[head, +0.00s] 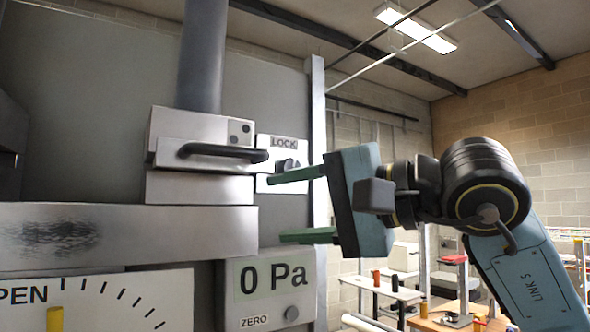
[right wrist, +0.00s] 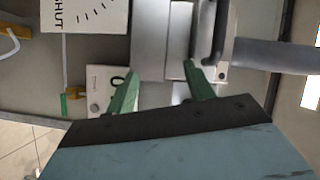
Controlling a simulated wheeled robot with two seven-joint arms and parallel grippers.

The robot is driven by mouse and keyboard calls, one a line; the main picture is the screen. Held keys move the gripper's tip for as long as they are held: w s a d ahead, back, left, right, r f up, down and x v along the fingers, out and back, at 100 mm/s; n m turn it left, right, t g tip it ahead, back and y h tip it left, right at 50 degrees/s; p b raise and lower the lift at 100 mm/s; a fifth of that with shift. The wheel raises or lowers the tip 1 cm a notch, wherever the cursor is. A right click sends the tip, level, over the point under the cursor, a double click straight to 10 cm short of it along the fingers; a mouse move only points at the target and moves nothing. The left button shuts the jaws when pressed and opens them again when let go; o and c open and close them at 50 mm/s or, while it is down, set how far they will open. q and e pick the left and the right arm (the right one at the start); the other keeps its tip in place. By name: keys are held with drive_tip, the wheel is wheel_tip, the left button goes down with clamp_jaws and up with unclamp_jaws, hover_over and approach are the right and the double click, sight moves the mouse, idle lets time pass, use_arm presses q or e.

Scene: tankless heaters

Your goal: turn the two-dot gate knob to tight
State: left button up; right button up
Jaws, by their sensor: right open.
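A pale gate block (head: 195,135) with two dark dots and a black bar handle (head: 222,152) sits at the foot of a grey vertical pipe. Beside it is a white plate marked LOCK (head: 284,145) with a small dark knob (head: 287,165). No "tight" mark is readable. My right gripper (head: 278,208) is open and empty; its upper green finger lies just below the knob in the picture, and contact cannot be told. In the right wrist view, the open fingers (right wrist: 160,68) point at the panel, and the knob is not clearly visible. My left gripper is not in view.
A "0 Pa" display (head: 275,278) with a ZERO button is below the lower finger. A dial plate (head: 125,300) marked with "PEN" and a yellow pointer is lower left. A wide metal bar (head: 130,235) crosses the panel. Benches and shelves stand behind, at right.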

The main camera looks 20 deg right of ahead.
sight(288, 163)
drive_tip(key=s+d+r+m+t+h, duration=0.1)
drive_tip(key=s+d+r+t+h, duration=0.1)
drive_tip(key=d+r+t+h, duration=0.35)
drive_tip(key=w+a+g+p, duration=0.1)
drive_tip(key=w+p, duration=0.2)
drive_tip(key=w, duration=1)
drive_tip(key=shift+a+r+p, duration=0.25)
drive_tip(key=shift+p, duration=0.1)
drive_tip(key=c, duration=1)
drive_tip(key=shift+o, duration=0.2)
